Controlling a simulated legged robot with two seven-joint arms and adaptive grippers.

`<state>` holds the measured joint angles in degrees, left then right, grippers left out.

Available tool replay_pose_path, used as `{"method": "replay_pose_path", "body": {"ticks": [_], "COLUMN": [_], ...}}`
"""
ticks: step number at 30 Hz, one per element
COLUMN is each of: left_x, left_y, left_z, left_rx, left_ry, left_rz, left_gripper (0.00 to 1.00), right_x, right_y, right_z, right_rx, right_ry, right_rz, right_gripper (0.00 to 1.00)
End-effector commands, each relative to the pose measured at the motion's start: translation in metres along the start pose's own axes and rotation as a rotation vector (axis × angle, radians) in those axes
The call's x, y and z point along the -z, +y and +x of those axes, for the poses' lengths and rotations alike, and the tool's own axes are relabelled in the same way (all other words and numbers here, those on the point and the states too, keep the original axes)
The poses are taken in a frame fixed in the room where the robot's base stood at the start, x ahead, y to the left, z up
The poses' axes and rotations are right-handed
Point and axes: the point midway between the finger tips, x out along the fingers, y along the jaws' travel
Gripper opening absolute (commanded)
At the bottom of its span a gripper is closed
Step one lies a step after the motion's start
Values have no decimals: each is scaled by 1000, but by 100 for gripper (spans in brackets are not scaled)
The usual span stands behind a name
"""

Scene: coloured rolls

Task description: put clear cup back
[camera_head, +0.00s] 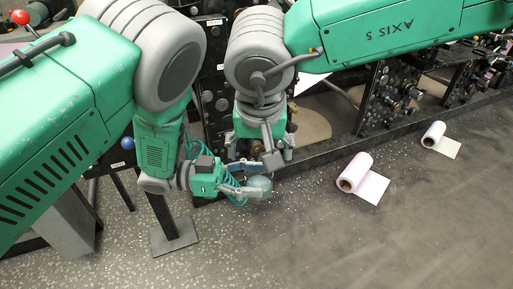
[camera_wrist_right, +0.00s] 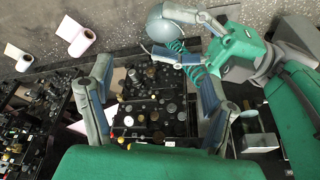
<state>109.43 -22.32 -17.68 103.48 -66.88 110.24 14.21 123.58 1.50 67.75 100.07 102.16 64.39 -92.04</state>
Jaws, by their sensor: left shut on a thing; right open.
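The clear cup (camera_head: 261,183) is a small, see-through, rounded grey vessel, low in the middle of the head view. My left gripper (camera_head: 250,189) is shut on it, with a finger along its side. In the right wrist view the cup (camera_wrist_right: 168,24) shows at the top, beside the fingers of my left gripper (camera_wrist_right: 190,22). My right gripper (camera_head: 262,158) is open and empty, just above and behind the cup in the head view. In the right wrist view the fingers of my right gripper (camera_wrist_right: 152,75) stand wide apart, with the cup beyond them. The cup's contents cannot be made out.
A pinkish roll (camera_head: 357,172) and a smaller white roll (camera_head: 434,132) lie partly unrolled on the grey speckled floor (camera_head: 330,240). Dark racks of knobs and machine parts (camera_head: 385,95) stand behind a black rail (camera_head: 330,153). The floor at the lower right is clear.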

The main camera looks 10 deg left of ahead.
Motion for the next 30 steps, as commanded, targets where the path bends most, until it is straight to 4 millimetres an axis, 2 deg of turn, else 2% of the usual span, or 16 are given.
{"method": "replay_pose_path", "body": {"ticks": [2, 5, 8, 21, 25, 30], "left_x": [0, 0, 0, 0, 0, 0], "left_y": [0, -1, 0, 0, 0, 0], "left_z": [0, 0, 0, 0, 0, 0], "left_rx": [0, 0, 0, 0, 0, 0], "left_ry": [0, 0, 0, 1, 1, 0], "left_rz": [0, 0, 0, 0, 0, 1], "left_gripper": [0, 0, 0, 0, 0, 0], "right_x": [-4, -6, -7, -8, -9, -9], "right_y": [-5, -7, -6, -6, -7, -6], "right_z": [-6, -2, 10, 90, 104, 111], "right_rx": [1, 1, -1, 0, 0, 0], "right_ry": [-14, -22, -24, -21, -20, -20], "right_rz": [-16, -24, -23, -22, -22, -22], "right_gripper": [74, 74, 74, 74, 74, 74]}}
